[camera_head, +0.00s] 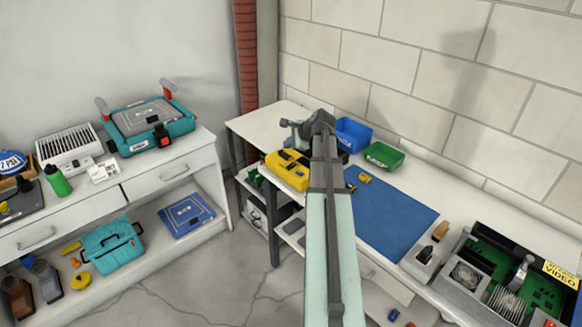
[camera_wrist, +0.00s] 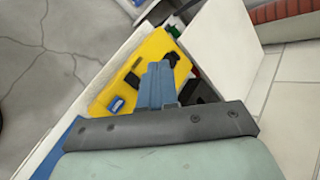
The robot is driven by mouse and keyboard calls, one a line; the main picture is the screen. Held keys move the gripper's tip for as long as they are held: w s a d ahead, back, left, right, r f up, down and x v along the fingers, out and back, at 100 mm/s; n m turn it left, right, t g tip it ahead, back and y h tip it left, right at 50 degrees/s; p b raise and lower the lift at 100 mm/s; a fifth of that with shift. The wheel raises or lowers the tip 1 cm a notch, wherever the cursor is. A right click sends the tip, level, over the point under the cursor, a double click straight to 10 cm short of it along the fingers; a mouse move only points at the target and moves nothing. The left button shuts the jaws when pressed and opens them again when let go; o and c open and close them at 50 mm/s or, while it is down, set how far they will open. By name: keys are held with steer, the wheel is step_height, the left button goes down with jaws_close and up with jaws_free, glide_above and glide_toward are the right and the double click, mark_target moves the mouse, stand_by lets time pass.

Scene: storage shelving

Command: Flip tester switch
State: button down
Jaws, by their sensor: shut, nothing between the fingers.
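A yellow tester (camera_head: 284,173) lies on the white workbench, left of my arm in the head view. In the wrist view the yellow tester (camera_wrist: 127,75) fills the middle, with a small blue switch-like part (camera_wrist: 117,104) and dark parts on its face. I cannot tell which way the switch is set. My gripper (camera_wrist: 158,70) is shut and empty. Its blue-grey fingers appear over the tester's face, just right of the blue part. I cannot tell whether they touch it. In the head view the fingertips are hard to make out.
A blue bin (camera_head: 353,134) and a green bin (camera_head: 384,155) stand at the wall behind the bench. A blue mat (camera_head: 393,213) covers the bench to the right, with a small yellow item (camera_head: 365,178) on it. An opened electronics case (camera_head: 480,283) stands at the far right.

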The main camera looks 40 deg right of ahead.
mark_target(291, 168)
steer(key=shift+d+f, duration=0.15)
steer(key=shift+f, duration=1.1)
steer(key=shift+d+f, duration=0.2)
steer(key=shift+f, duration=1.05)
steer(key=shift+d+f, duration=0.15)
steer(key=shift+f, duration=1.1)
steer(key=shift+d+f, duration=0.1)
steer(key=shift+f, duration=0.45)
steer(key=shift+r, duration=0.2)
steer(key=shift+r, duration=0.3)
steer(key=shift+r, duration=0.15)
steer(key=shift+a+r, duration=0.25)
steer(key=shift+r, duration=0.95)
steer(key=shift+a+r, duration=0.25)
steer(key=shift+r, duration=0.95)
